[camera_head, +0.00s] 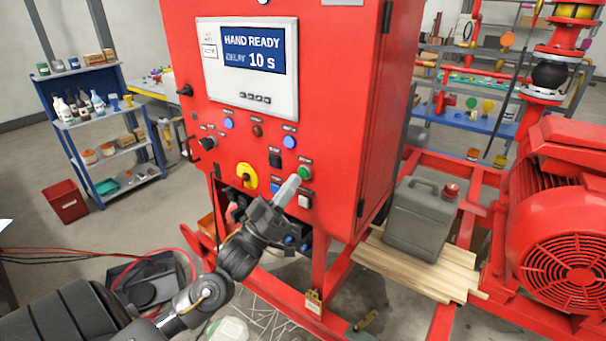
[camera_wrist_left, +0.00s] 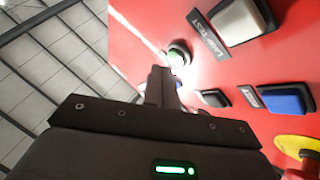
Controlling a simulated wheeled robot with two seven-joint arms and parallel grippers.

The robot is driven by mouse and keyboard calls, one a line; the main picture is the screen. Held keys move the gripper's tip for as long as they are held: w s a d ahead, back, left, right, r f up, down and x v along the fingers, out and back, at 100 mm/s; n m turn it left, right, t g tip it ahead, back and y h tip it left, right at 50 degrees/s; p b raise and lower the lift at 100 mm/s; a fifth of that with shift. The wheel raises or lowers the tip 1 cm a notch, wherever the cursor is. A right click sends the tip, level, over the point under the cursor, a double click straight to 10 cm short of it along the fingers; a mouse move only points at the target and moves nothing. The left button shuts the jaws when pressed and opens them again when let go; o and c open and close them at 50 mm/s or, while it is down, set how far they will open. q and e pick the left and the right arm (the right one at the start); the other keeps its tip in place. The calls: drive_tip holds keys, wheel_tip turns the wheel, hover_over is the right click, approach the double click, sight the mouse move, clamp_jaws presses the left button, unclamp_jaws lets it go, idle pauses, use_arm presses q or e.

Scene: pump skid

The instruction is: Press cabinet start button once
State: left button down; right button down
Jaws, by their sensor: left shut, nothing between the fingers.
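The red control cabinet (camera_head: 345,100) has a lit screen (camera_head: 247,60) reading "HAND READY" and "10 s". A round green button (camera_head: 304,172) is on its front panel, at the lower right; its label is too small to read. The green button also shows in the left wrist view (camera_wrist_left: 178,56), lit by a bright glare. My left gripper (camera_head: 293,181) is shut and empty, its fingertips just lower left of the green button. In the left wrist view the shut fingers (camera_wrist_left: 162,84) end close below the button; I cannot tell whether they touch it. My right gripper is not in view.
Near the green button are a white square button (camera_head: 305,201), a black switch (camera_head: 275,160), a blue button (camera_head: 289,142) and a yellow-ringed knob (camera_head: 245,176). A grey jerrycan (camera_head: 420,220) stands on wooden boards to the right. A blue shelf (camera_head: 108,125) stands at left.

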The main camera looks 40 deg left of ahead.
use_arm(q)
drive_tip(key=shift+w, duration=0.15)
idle(0.4)
drive_tip(key=shift+w, duration=0.3)
drive_tip(key=shift+w, duration=0.4)
idle(0.7)
drive_tip(key=shift+s, duration=0.2)
drive_tip(key=shift+s+p, duration=0.3)
drive_tip(key=shift+s, duration=0.35)
drive_tip(key=shift+s+p, duration=0.4)
drive_tip(key=shift+s, duration=2.1)
